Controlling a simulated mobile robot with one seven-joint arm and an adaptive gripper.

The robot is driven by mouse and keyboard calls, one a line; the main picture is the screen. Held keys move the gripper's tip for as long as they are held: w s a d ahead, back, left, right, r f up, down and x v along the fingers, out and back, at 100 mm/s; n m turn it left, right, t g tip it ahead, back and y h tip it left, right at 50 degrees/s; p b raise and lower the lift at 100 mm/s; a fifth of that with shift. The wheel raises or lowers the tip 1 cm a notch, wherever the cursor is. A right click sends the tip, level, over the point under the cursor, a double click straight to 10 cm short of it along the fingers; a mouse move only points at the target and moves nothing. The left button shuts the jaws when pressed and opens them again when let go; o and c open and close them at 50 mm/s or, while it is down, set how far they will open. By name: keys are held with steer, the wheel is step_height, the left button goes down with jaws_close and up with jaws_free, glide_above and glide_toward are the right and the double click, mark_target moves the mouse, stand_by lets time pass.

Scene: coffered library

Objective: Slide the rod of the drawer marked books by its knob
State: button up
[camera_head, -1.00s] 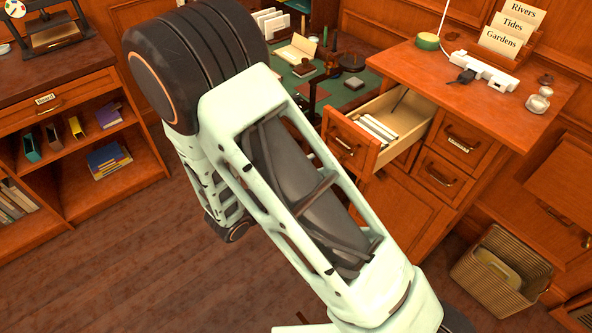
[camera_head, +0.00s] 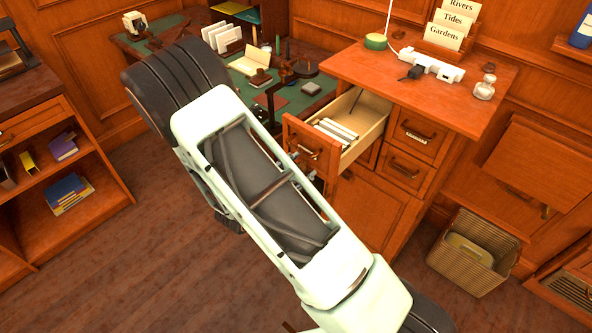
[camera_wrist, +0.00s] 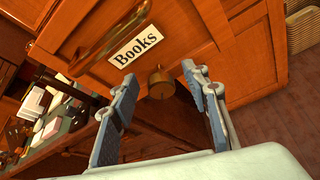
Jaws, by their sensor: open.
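The drawer marked Books fills the top of the wrist view, with its wooden front (camera_wrist: 185,30), white label (camera_wrist: 134,46) and brass handle (camera_wrist: 108,38). In the head view this appears to be the drawer standing pulled out (camera_head: 308,150), with white files inside; its label is not readable there. A brass knob (camera_wrist: 160,84) hangs at the lower edge of the front in the wrist view. My gripper (camera_wrist: 160,76) is open, with one finger on each side of the knob in the picture. I cannot tell how deep the knob sits between them. The rod is not visible.
The cabinet top (camera_head: 400,85) carries a white power strip (camera_head: 432,66), a glass jar (camera_head: 485,88) and a card holder. A wicker basket (camera_head: 474,252) stands at right. A low shelf (camera_head: 85,205) is at left. The floor between is clear.

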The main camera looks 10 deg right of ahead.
jaws_close()
steer(key=shift+a, duration=0.1)
steer(key=shift+s+a, duration=0.85)
steer(key=shift+a, duration=0.3)
steer(key=shift+s+a, duration=0.8)
steer(key=shift+a, duration=0.35)
stand_by(0.6)
jaws_free()
steer(key=v, duration=1.2)
steer(key=shift+s, duration=0.1)
